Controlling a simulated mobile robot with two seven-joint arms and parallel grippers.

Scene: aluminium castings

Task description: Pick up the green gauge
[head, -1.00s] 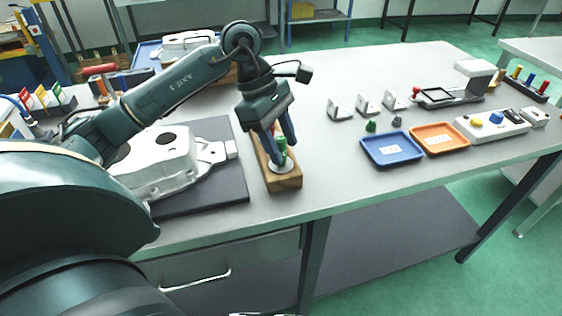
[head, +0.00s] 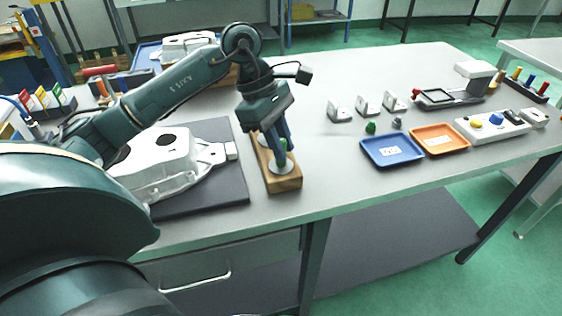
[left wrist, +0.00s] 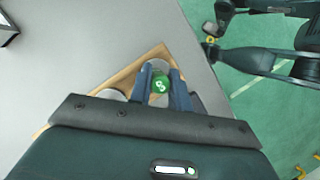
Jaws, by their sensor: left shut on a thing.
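The green gauge (left wrist: 159,85) shows its round top with a pale mark in the left wrist view, between the two fingers of my left gripper (left wrist: 165,80). In the head view the gauge (head: 283,145) is mostly hidden by the fingers. It stands at the near end of a wooden block (head: 285,184), above a pale round disc (head: 281,167). My left gripper (head: 279,145) points down over the block and is shut on the gauge. I cannot tell whether the gauge is clear of its seat.
A white casting (head: 160,165) lies on a dark mat (head: 225,196) left of the block. Right of it are a blue tray (head: 392,150), an orange tray (head: 440,138) and a white control box (head: 492,125). The table between block and blue tray is clear.

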